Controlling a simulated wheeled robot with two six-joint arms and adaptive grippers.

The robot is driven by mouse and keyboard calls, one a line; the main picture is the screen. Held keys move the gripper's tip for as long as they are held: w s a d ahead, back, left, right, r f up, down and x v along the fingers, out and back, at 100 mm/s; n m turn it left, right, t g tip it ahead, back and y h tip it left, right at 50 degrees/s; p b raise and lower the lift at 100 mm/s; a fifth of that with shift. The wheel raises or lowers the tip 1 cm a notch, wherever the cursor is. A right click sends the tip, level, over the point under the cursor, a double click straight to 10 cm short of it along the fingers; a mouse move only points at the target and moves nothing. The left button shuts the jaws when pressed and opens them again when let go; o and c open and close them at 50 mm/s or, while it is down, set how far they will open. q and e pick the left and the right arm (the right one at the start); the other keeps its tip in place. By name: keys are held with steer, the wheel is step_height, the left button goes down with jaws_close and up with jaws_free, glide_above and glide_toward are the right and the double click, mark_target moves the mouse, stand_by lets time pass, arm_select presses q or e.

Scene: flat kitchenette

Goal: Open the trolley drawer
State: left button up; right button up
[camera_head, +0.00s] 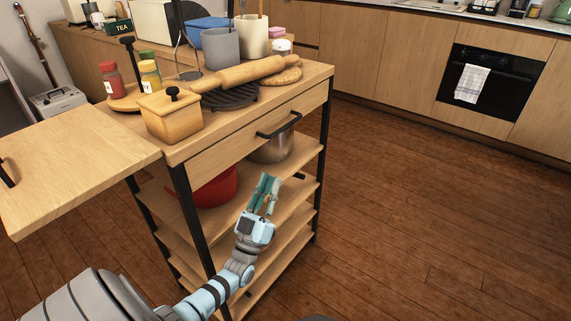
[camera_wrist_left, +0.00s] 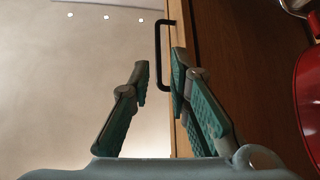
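The wooden trolley (camera_head: 311,76) with black metal legs stands in the middle of the head view. Its drawer front (camera_head: 222,150) sits under the top and looks closed. A black bar handle (camera_head: 279,125) is on the drawer front, and it also shows in the left wrist view (camera_wrist_left: 158,50). My left gripper (camera_head: 268,181) is open and empty, below the handle in the head view. In the left wrist view its fingers (camera_wrist_left: 159,73) point toward the handle, which lies beyond the fingertips, apart from them. My right gripper is in neither view.
On the trolley top are a wooden box (camera_head: 171,117), a rolling pin (camera_head: 240,73) and spice jars (camera_head: 150,75). A red pot (camera_head: 213,188) and a steel pot (camera_head: 271,150) stand on the shelf below. A side leaf (camera_head: 75,165) extends left. Floor (camera_head: 430,220) to the right is clear.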

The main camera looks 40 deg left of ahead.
mark_target(285, 127)
arm_select(q)
steer(key=shift+t+y, duration=0.3)
steer(key=shift+t, duration=0.2)
steer(key=x, duration=0.9)
steer(key=s+r+x, duration=0.1)
steer(key=x, duration=0.4)
steer(key=shift+a+r+b, duration=0.15)
steer(key=shift+r+b, duration=0.1)
steer(key=shift+b, duration=0.15)
steer(key=shift+w+r, duration=0.25)
steer(key=shift+w, duration=0.05)
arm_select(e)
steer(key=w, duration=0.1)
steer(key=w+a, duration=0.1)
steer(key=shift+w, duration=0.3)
arm_select(q)
jaws_close()
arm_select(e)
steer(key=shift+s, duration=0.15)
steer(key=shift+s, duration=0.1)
